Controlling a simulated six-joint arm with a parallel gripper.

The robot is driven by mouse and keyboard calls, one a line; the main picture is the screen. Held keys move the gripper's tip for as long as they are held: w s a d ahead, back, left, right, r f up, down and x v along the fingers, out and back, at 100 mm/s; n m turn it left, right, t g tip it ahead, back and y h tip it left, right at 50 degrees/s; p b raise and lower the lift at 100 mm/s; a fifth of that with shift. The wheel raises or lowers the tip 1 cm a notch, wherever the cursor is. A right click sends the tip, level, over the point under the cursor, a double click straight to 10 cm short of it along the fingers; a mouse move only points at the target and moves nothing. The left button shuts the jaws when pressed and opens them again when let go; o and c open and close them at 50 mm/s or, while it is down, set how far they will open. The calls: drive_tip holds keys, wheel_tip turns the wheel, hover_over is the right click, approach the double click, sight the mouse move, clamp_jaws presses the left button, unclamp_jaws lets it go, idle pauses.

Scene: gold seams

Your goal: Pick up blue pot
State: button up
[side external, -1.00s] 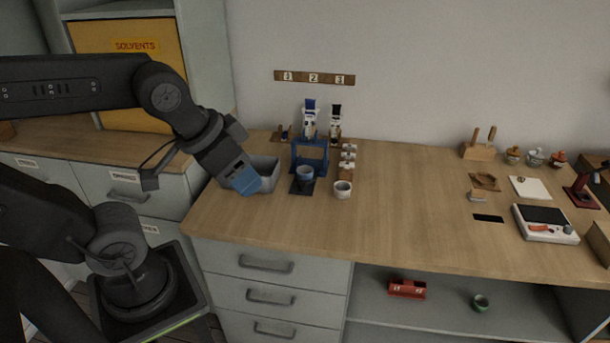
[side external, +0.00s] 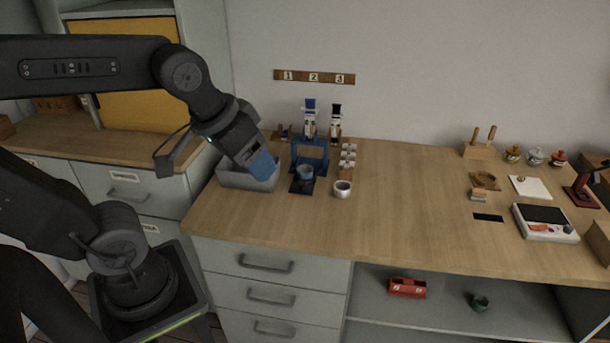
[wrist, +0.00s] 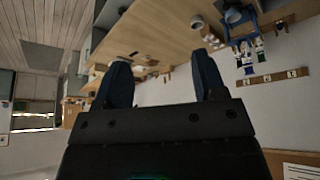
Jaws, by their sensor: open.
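The blue pot (side external: 305,173) is a small blue-grey cup on a dark square mat, under the blue stand (side external: 310,152). It also shows near the top of the wrist view (wrist: 233,16), upside down and off to the right. My gripper (side external: 264,170) is open, with blue fingers, and appears over the grey bin (side external: 238,181), left of the pot and apart from it. In the wrist view, the space between its fingers (wrist: 158,75) is empty.
A white cup (side external: 342,189) stands just right of the pot. Blue-capped and black-capped tubes (side external: 336,119) stand behind. The middle of the wooden counter (side external: 410,205) is clear. A scale (side external: 545,222) and several small jars are at the right.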

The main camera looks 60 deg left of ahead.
drive_tip(key=w+a+r+n+g, duration=0.1)
drive_tip(key=w+a+n, duration=0.25)
drive_tip(key=w, duration=0.25)
drive_tip(key=w+a+r+n+g, duration=0.1)
drive_tip(key=w+a+n, duration=0.1)
drive_tip(key=w+n, duration=0.35)
drive_tip(key=n+g+y, duration=0.1)
drive_tip(key=n+g, duration=0.3)
drive_tip(key=n, duration=0.8)
hover_over(305, 168)
drive_tip(key=d, duration=0.2)
drive_tip(key=f, duration=1.6)
drive_tip(key=s+f, duration=0.1)
drive_tip(key=f, duration=0.7)
drive_tip(key=shift+d+f, duration=0.2)
drive_tip(key=shift+s+a+f, duration=0.1)
drive_tip(key=shift+a+f, duration=0.05)
drive_tip(key=shift+f, duration=1.35)
drive_tip(key=shift+a+f, duration=0.1)
drive_tip(key=shift+f, duration=1.35)
drive_tip(key=shift+c, duration=0.2)
drive_tip(key=c, duration=0.7)
drive_tip(key=shift+r, duration=0.1)
